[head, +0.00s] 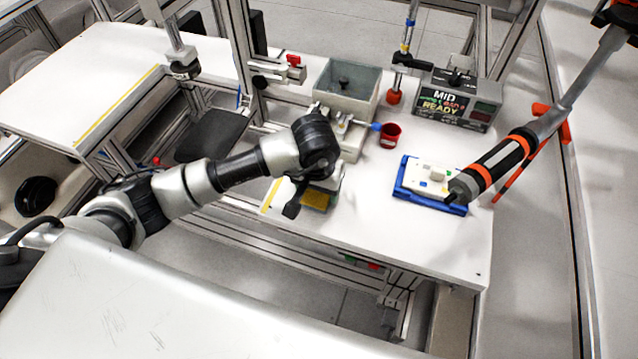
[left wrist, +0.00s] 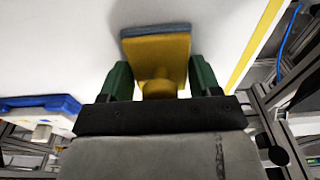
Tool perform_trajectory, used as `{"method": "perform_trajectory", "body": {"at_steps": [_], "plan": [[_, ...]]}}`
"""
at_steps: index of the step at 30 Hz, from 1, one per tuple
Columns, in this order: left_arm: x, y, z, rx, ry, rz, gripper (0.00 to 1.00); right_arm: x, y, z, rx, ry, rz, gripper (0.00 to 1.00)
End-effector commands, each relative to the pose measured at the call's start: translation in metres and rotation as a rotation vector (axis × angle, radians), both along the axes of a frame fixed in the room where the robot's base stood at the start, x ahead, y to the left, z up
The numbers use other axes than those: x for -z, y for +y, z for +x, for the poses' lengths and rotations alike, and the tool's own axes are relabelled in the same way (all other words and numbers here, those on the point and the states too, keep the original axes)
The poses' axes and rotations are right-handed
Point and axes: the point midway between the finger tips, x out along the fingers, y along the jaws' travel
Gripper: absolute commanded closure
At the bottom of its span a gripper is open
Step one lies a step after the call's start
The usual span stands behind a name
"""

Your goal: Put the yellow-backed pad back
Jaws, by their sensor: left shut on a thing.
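The yellow-backed pad (left wrist: 158,60) is a yellow block with a knob and a grey-blue face along its far edge. In the left wrist view it sits between the two green fingers of my left gripper (left wrist: 160,82), which is shut on its knob end. In the head view the pad (head: 315,200) shows as a yellow patch under my left gripper (head: 318,192), over the near left part of the white table (head: 380,235). The wrist hides much of the gripper. I cannot tell whether the pad touches the table. My right gripper is not in view.
A blue tray (head: 403,187) with a white part lies to the right. A red cup (head: 390,136), a grey open box (head: 347,88) and a display box (head: 456,103) stand behind. The front table area is clear.

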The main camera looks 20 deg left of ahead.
Motion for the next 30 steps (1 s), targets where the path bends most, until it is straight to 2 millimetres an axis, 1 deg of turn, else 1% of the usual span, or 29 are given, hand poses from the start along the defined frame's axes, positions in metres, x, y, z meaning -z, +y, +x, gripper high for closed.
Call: {"method": "perform_trajectory", "body": {"at_steps": [5,9,10,14,21,25,28,30], "plan": [[0.000,0.000,0.000,0.000,-0.001,0.000,0.56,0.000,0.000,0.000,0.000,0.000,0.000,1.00],[0.004,0.000,0.001,0.000,-0.002,0.000,0.56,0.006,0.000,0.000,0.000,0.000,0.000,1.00],[0.002,0.000,0.001,0.000,-0.002,0.000,0.32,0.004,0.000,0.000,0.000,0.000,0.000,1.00],[0.002,0.000,0.000,0.000,-0.001,0.000,0.12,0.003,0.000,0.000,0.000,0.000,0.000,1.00],[0.001,0.000,0.000,0.000,-0.001,0.000,0.11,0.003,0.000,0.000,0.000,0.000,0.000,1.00],[-0.003,-0.001,0.000,0.000,-0.001,-0.001,0.11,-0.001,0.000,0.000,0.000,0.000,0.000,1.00],[-0.016,0.000,0.000,0.001,-0.006,-0.001,0.11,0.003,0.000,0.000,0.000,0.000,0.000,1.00],[-0.029,0.000,-0.002,0.003,-0.008,-0.001,0.11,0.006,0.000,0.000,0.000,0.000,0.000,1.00]]}}
